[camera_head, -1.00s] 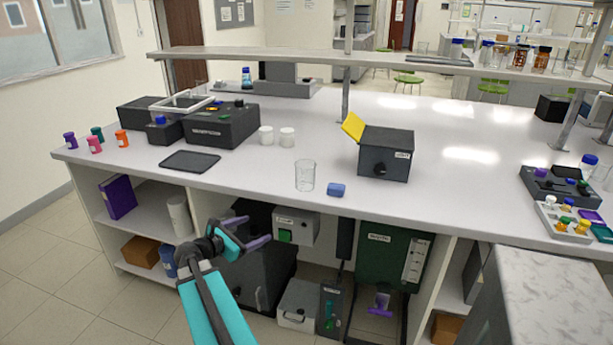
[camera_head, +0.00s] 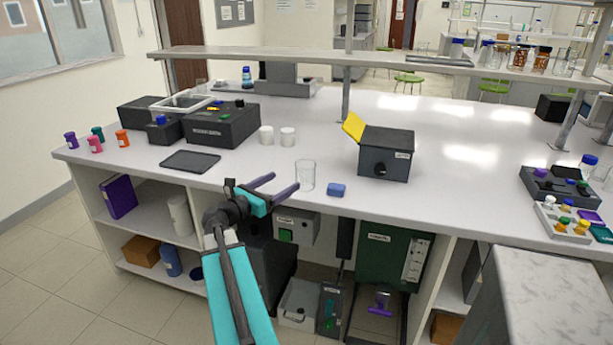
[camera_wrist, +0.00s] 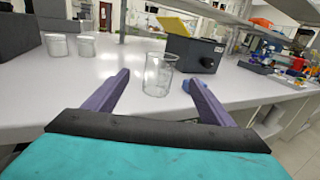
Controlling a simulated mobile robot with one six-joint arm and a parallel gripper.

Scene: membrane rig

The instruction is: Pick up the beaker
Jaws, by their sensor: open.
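The beaker (camera_head: 306,175) is clear glass and stands upright and empty-looking near the front edge of the white bench. It also shows in the wrist view (camera_wrist: 159,75), beyond my fingertips and roughly centred between them. My gripper (camera_head: 285,184) is open and empty, with its two purple fingers pointing toward the beaker from its left in the head view. In the wrist view my gripper (camera_wrist: 158,80) has its fingers spread wider than the beaker. I cannot tell exactly how far the fingertips are from the glass.
A blue block (camera_head: 337,190) lies just right of the beaker. A dark box with a yellow lid (camera_head: 386,154) stands behind it to the right. Two white jars (camera_head: 287,137) and a dark flat pad (camera_head: 190,161) are to the left. The bench front edge is close below.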

